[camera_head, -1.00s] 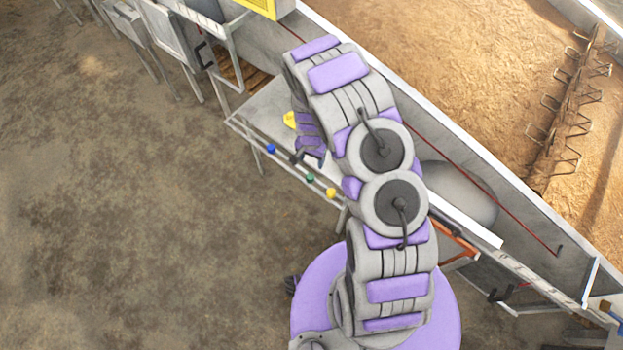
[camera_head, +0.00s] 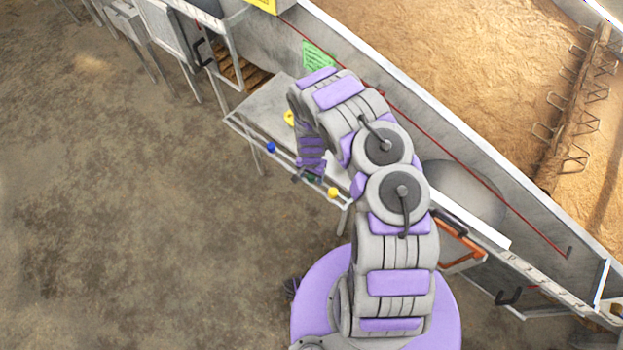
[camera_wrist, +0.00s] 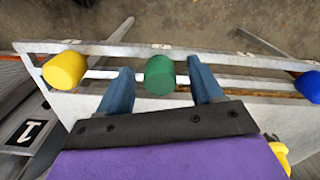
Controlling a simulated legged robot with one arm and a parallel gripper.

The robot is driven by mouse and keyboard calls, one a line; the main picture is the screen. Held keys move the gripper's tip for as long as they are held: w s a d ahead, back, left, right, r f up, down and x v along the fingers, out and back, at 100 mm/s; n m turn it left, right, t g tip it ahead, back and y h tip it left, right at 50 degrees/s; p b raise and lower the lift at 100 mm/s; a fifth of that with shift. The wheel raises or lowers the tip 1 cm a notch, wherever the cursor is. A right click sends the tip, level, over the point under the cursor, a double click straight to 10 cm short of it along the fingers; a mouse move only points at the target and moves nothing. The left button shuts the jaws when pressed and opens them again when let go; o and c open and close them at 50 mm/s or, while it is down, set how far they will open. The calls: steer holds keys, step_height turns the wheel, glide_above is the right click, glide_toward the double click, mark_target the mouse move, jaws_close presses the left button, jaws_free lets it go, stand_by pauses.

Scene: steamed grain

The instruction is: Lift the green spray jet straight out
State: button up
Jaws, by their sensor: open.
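The green spray jet (camera_wrist: 160,76) is a green cylinder at the rail (camera_wrist: 230,62) along the table's edge. In the wrist view it shows between the two blue fingers of my gripper (camera_wrist: 162,88). The fingers are open, with a gap on each side of it. In the head view my gripper (camera_head: 309,176) is over the rail and hides most of the green jet.
A yellow jet (camera_wrist: 65,70) and a blue jet (camera_wrist: 309,86) sit on the same rail, one on each side. Another yellow thing (camera_head: 289,117) is on the grey table (camera_head: 262,107). A large trough of brown grain (camera_head: 450,60) lies behind. The floor in front is clear.

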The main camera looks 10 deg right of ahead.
steer(key=shift+a+r, duration=0.1)
steer(key=shift+a, duration=0.05)
steer(key=shift+c, duration=0.2)
steer(key=shift+c, duration=0.8)
steer(key=c, duration=0.9)
step_height(320, 180, up, 10)
steer(key=p, duration=0.3)
